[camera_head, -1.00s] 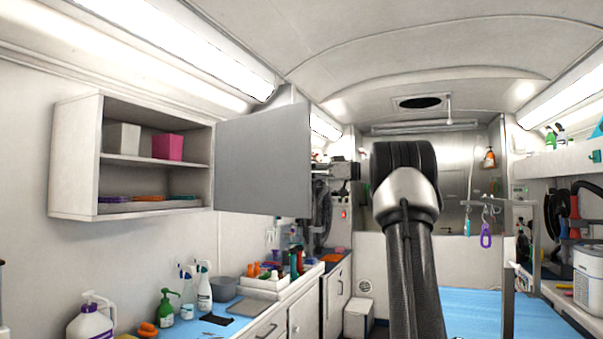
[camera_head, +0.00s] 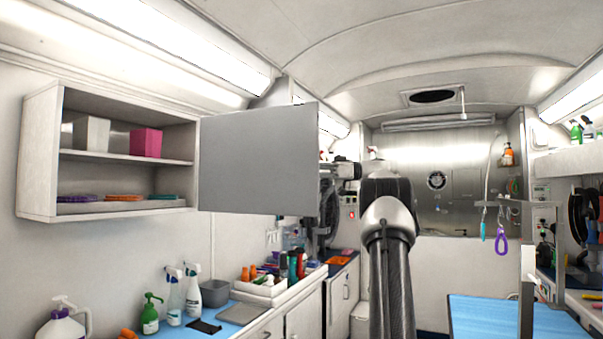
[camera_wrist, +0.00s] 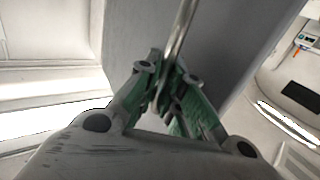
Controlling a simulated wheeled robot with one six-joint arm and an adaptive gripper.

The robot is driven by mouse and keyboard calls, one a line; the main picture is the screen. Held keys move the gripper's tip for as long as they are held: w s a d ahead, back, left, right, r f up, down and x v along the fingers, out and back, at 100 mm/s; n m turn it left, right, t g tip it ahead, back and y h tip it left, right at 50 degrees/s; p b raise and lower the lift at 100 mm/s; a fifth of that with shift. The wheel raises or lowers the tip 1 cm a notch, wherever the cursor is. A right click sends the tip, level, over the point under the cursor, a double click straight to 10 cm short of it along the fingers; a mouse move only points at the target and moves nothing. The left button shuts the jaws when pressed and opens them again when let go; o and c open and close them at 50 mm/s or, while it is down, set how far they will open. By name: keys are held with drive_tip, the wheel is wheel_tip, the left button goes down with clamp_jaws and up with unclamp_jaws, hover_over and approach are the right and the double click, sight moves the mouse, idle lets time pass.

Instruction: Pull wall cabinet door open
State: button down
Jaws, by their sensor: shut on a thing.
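The wall cabinet (camera_head: 40,160) hangs on the left wall with its inside showing. Its grey door (camera_head: 258,160) stands swung wide open, out to the right of the box. In the wrist view the door's grey face (camera_wrist: 225,50) fills the middle, with a metal bar handle (camera_wrist: 182,30) in front of it. My gripper (camera_wrist: 170,95) is shut on this handle, its green-lined fingers on both sides of the bar. In the head view the fingers are hidden behind the door, and my arm reaches there from the right.
Inside the cabinet are a white box (camera_head: 92,133), a pink box (camera_head: 146,143) and coloured items on the lower level. Below, a blue counter holds spray bottles (camera_head: 193,290) and a white tray (camera_head: 262,290). A blue table (camera_head: 500,318) stands at right.

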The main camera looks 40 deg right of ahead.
drive_tip(key=shift+d+f, duration=0.15)
drive_tip(key=c, duration=1.5)
unclamp_jaws()
drive_tip(key=shift+d, duration=0.1)
